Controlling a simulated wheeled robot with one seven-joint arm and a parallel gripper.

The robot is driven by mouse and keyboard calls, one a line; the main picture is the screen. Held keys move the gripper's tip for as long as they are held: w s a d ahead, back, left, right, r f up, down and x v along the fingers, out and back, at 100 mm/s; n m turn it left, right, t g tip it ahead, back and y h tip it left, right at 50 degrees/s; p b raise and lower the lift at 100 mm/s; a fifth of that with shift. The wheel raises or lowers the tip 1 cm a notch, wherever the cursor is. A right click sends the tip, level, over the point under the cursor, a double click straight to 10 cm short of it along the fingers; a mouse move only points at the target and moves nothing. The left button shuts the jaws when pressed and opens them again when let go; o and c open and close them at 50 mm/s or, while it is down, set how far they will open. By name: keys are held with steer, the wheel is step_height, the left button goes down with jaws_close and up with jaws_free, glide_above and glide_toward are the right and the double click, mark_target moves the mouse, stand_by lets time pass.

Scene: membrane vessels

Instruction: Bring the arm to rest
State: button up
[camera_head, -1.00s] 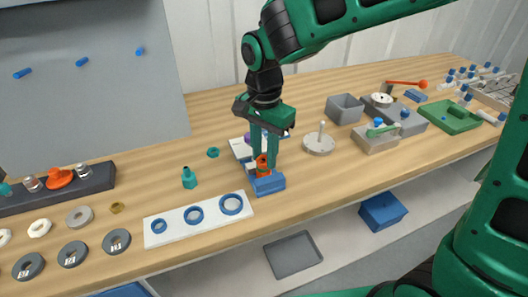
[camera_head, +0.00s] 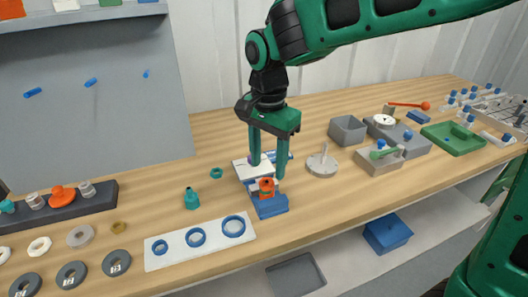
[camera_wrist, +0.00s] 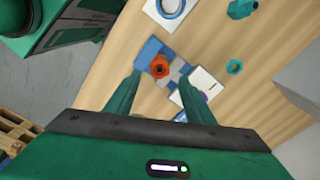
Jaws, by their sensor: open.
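My gripper (camera_head: 267,168) is open, pointing down over the workbench, with its two green fingers apart and nothing held between them. Below the fingertips, an orange knobbed part (camera_head: 266,187) sits on a blue block (camera_head: 271,206) near the bench's front edge. In the wrist view my gripper (camera_wrist: 158,88) shows its fingers spread, with the orange part (camera_wrist: 160,68) beyond and between them. The blue block (camera_wrist: 149,52) and a white plate (camera_wrist: 205,86) lie around it. My arm reaches in from the upper right.
The wooden bench (camera_head: 215,140) runs across the view. A white strip with blue rings (camera_head: 175,257) and a teal bottle (camera_head: 192,199) are at left. A round grey base with a peg (camera_head: 322,166), a grey bin (camera_head: 347,130) and a green tray (camera_head: 453,138) are at right.

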steer(key=s+d+n, duration=0.1)
steer(key=s+d, duration=0.2)
steer(key=d, duration=0.9)
steer(key=s+d, duration=0.3)
steer(key=d, duration=0.9)
steer(key=s+d+f+n, duration=0.1)
steer(key=s+d+f, duration=0.2)
steer(key=s+d, duration=0.8)
steer(key=s, duration=0.4)
steer(key=shift+d+n, duration=0.25)
steer(key=shift+n, duration=0.05)
steer(key=shift+w+f, duration=0.25)
steer(key=shift+w, duration=0.4)
steer(key=shift+c, duration=0.5)
